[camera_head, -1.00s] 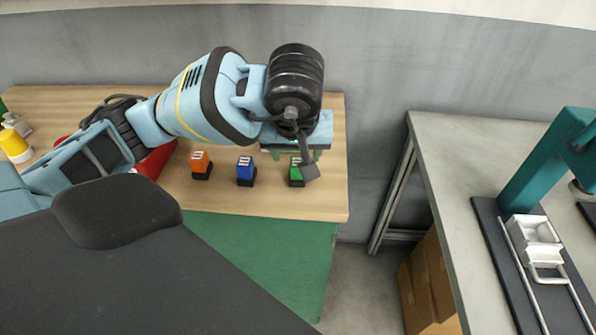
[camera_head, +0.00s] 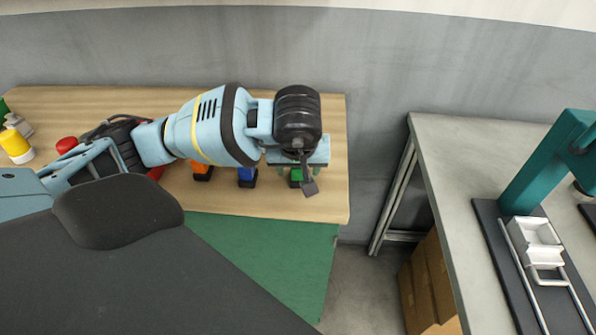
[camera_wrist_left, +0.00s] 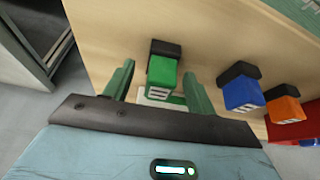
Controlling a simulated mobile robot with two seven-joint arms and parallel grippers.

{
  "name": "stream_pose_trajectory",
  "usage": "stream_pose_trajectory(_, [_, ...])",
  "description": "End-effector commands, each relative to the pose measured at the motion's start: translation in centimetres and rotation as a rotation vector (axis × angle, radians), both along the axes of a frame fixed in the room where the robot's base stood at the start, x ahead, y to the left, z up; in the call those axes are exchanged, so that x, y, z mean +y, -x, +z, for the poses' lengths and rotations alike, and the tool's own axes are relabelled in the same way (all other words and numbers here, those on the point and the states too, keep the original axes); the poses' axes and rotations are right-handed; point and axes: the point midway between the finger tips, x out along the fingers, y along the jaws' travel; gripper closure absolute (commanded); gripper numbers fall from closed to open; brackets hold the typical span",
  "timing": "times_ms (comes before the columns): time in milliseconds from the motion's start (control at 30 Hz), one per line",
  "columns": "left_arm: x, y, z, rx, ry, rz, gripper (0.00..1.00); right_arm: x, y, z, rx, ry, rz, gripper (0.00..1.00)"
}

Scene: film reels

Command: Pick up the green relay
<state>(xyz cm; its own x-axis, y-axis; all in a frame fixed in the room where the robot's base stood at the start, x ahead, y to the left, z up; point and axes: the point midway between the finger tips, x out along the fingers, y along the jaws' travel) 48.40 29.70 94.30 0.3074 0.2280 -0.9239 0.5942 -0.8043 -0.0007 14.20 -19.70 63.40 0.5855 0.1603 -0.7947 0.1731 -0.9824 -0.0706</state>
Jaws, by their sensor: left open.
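The green relay (camera_head: 296,177) has a black base and stands on the wooden table near its right end, partly hidden by my arm in the head view. In the left wrist view the green relay (camera_wrist_left: 161,72) lies between the two green fingers of my left gripper (camera_wrist_left: 158,80). The gripper is open, with a gap on each side of the relay. In the head view the fingers of my left gripper are mostly hidden under the wrist. My right gripper is not in view.
A blue relay (camera_head: 247,177) and an orange relay (camera_head: 202,172) stand to the left of the green one. They also show in the left wrist view. A red object (camera_wrist_left: 292,132) lies beyond them. A grey table (camera_head: 455,150) stands to the right, across a gap.

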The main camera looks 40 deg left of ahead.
Motion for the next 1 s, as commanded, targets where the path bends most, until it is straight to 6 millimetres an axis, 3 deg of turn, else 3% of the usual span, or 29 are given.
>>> stream_pose_trajectory(267, [0.1, -0.1, -0.3, -0.001, 0.0, 0.0, 0.44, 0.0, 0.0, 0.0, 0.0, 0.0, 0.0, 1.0])
stream_pose_trajectory(667, [0.1, -0.1, -0.2, -0.002, 0.001, -0.001, 0.93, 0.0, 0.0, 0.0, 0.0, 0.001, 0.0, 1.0])
stream_pose_trajectory(1000, [0.1, -0.2, 0.8, -0.005, 0.0, 0.0, 0.93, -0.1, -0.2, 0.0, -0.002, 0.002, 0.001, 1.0])
